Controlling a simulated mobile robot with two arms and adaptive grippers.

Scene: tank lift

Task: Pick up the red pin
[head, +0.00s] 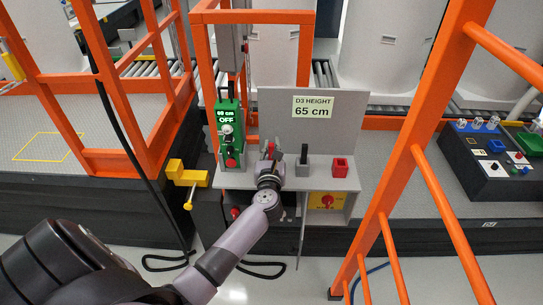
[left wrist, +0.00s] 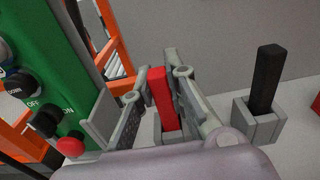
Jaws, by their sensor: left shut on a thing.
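The red pin (left wrist: 161,98) stands between the two fingers of my left gripper (left wrist: 163,95), which is shut on it. The pin is nearly upright, and grey material shows at its lower end; I cannot tell whether it still sits in a holder. In the head view my left gripper (head: 269,165) is over the left part of the grey shelf (head: 320,180), and the pin's top (head: 271,148) shows only slightly. My right gripper is not in view.
A black pin (head: 303,153) stands in a grey holder just right of the gripper. Further right is a red socket block (head: 340,167). A green control box (head: 228,130) with knobs and a red button is close on the left. A panel reading 65 cm (head: 314,106) stands behind.

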